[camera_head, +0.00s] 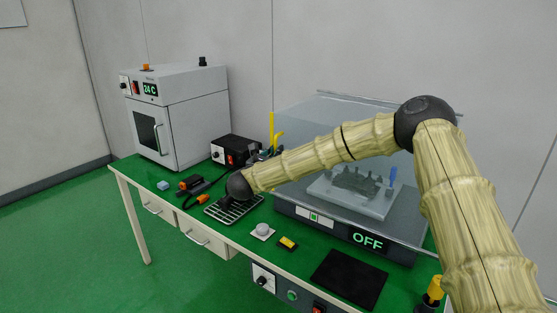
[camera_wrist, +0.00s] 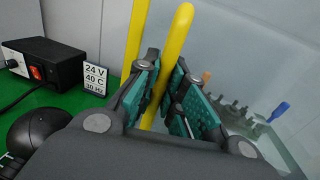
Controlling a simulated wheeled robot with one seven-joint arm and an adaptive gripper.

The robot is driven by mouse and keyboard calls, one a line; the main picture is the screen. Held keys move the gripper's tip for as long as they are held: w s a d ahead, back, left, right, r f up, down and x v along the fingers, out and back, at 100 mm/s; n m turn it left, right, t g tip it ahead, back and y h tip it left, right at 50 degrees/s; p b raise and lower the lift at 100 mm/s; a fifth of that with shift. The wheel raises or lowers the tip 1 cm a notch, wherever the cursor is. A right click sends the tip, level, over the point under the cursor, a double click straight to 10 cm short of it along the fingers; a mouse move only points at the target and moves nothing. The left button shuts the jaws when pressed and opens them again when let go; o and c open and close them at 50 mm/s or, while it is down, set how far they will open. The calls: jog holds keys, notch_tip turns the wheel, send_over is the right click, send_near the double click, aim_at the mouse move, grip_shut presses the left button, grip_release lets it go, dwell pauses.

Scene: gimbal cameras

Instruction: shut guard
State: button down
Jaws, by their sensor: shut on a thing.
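The clear guard (camera_head: 320,125) stands over the machine at the back right; I cannot tell how far its front edge sits from the base. A yellow bar (camera_head: 271,128) rises by its left side. In the wrist view, one yellow bar (camera_wrist: 180,35) runs down between the fingers of my gripper (camera_wrist: 167,100), whose teal pads are closed on it. A second yellow bar (camera_wrist: 137,40) stands just left of it. In the head view my gripper (camera_head: 261,153) is small and partly hidden by my arm, at the guard's left side.
The machine's panel (camera_head: 366,240) reads OFF. A grey block with dark parts (camera_head: 345,198) and a blue-handled tool (camera_head: 392,178) show through the guard. A black power unit (camera_head: 233,150), a rack (camera_head: 225,211), a black mat (camera_head: 348,278) and a white oven (camera_head: 180,115) stand on the green table.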

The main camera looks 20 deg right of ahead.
jog(key=c, duration=1.9)
grip_release()
jog(key=shift+a+r, duration=0.15)
jog(key=shift+c, duration=0.2)
jog(key=o, duration=0.5)
jog(key=shift+w+a, duration=0.1)
jog(key=shift+w, duration=0.1)
jog(key=shift+c, duration=0.2)
jog(key=shift+s, duration=0.1)
jog(key=shift+s, duration=0.1)
jog(key=v, duration=1.1)
jog(key=shift+s+a, duration=0.2)
jog(key=shift+s, duration=0.05)
